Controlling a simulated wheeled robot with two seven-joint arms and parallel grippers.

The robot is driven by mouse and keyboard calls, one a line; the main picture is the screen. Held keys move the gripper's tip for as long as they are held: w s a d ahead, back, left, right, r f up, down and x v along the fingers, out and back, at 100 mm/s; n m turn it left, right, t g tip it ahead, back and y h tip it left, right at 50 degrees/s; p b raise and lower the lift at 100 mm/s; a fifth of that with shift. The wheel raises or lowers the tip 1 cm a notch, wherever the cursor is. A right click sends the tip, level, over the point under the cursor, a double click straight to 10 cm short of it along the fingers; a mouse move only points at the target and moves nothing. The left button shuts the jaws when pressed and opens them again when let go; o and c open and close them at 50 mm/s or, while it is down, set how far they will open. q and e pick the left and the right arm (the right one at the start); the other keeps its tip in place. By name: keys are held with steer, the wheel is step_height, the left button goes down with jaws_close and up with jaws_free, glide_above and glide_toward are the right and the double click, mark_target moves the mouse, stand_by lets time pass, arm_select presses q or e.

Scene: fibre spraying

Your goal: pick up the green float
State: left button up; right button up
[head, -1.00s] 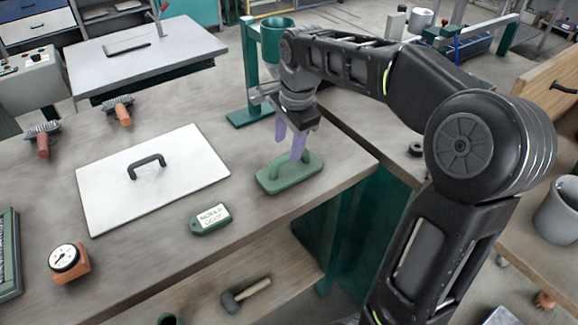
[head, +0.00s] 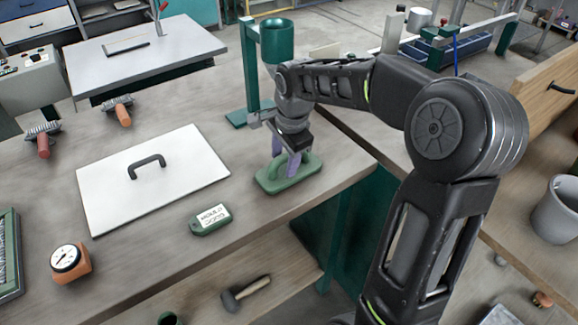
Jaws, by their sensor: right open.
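The green float (head: 285,180) lies flat on the wooden workbench, near its front right edge, with its arched handle upward. My right gripper (head: 286,165) points down at the float, its two purple fingers low at the handle. The fingers are open, one on the far side and one on the near side of the handle as far as I can tell. Parts of the handle are hidden behind the fingers. My left gripper is not in the view.
A white board with a black handle (head: 190,185) lies left of the float. A green tag (head: 211,219) lies in front. A green stand with a cup (head: 252,70) rises behind my right gripper. Two rollers and a gauge (head: 66,258) are further left.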

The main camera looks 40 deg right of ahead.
steer(key=shift+c, duration=0.4)
jaws_close()
stand_by(0.4)
